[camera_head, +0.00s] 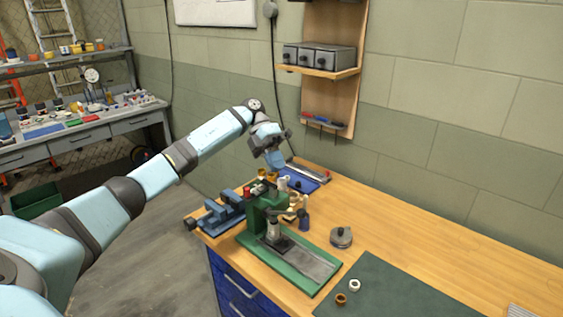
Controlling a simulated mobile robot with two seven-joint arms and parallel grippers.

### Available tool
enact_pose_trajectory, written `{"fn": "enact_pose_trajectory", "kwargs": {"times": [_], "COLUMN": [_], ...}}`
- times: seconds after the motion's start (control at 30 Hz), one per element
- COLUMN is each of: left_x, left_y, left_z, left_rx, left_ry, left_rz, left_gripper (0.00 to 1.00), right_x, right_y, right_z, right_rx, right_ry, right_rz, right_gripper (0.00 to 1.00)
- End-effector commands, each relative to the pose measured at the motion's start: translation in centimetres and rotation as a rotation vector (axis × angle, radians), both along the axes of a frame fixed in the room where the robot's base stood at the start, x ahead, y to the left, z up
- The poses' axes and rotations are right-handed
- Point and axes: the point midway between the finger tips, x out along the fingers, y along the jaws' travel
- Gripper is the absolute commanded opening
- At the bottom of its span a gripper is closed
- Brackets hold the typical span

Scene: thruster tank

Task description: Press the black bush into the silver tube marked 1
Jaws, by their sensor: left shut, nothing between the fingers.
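My left gripper (275,163) is shut and empty, above the far left part of the workbench, behind and above the green press. A green press (264,215) stands at the bench's left end on a green base with a grey plate (305,259). A small silver cylinder (273,228) shows at the press, above a dark block (278,243); I cannot tell whether it is the tube or part of the press, and no mark is readable. Several small cylinders stand just behind the press, among them a dark blue one (304,220). I cannot make out the black bush for certain. My right gripper is not in view.
A blue vise (225,211) sits left of the press. A blue tray (300,180) lies behind it. A round grey object (341,237) stands to the right. A white ring (354,285) and a brown ring (340,299) lie on the dark green mat (405,290). The bench's back right is clear.

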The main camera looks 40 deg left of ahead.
Motion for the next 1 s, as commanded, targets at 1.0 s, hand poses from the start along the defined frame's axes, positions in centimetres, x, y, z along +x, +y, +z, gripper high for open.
{"fn": "enact_pose_trajectory", "kwargs": {"times": [1.0], "left_x": [-2.7], "left_y": [-8.0], "left_z": [-7.0], "left_rx": [-0.002], "left_ry": [0.000], "left_rz": [0.000], "left_gripper": [0.00], "right_x": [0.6], "right_y": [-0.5], "right_z": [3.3], "right_rx": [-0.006], "right_ry": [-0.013], "right_rz": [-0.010], "right_gripper": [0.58]}}
